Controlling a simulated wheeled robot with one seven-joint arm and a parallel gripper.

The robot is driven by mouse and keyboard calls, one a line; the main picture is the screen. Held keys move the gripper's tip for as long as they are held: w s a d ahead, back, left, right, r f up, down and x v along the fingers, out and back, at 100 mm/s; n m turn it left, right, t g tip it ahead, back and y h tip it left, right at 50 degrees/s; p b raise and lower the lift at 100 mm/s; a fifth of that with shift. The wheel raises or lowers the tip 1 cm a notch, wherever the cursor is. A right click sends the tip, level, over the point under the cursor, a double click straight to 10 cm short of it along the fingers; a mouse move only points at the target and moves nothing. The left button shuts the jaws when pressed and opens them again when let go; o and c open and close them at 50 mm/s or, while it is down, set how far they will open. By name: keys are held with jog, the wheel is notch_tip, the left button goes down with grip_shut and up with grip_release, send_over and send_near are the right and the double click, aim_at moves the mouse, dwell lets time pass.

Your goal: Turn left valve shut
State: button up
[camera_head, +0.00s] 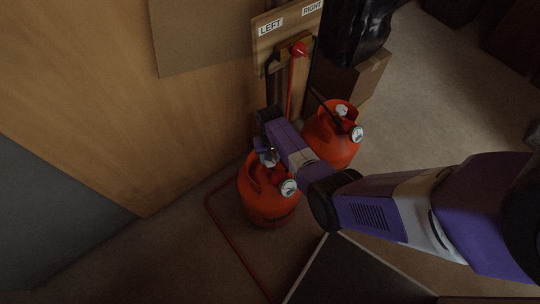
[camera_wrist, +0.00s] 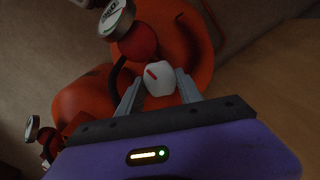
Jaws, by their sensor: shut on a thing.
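The left gas cylinder (camera_head: 268,205) is orange-red and stands upright on the floor, under the LEFT label (camera_head: 271,28). My gripper (camera_head: 268,153) is over its top and hides most of its valve in the head view. In the wrist view a white valve knob (camera_wrist: 158,78) with a red mark sits between the two fingers of my gripper (camera_wrist: 159,88), which is shut on it. A round gauge (camera_head: 289,187) sits beside the valve; it also shows in the wrist view (camera_wrist: 115,18). The mark's meaning, open or shut, is unclear.
The right gas cylinder (camera_head: 330,140), with its own white knob (camera_head: 341,110) and gauge (camera_head: 357,133), stands close behind. A wooden board (camera_head: 262,60) carries a red fitting and hoses. A cardboard box (camera_head: 350,82) with a black bag (camera_head: 357,30) stands beyond. A wooden wall is at left.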

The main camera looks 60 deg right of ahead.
jog(key=shift+s+m, duration=0.1)
jog(key=shift+m, duration=0.2)
jog(key=o, duration=1.4)
jog(key=shift+c, duration=0.2)
jog(key=shift+r+p, duration=0.55)
jog(key=shift+r, duration=3.4)
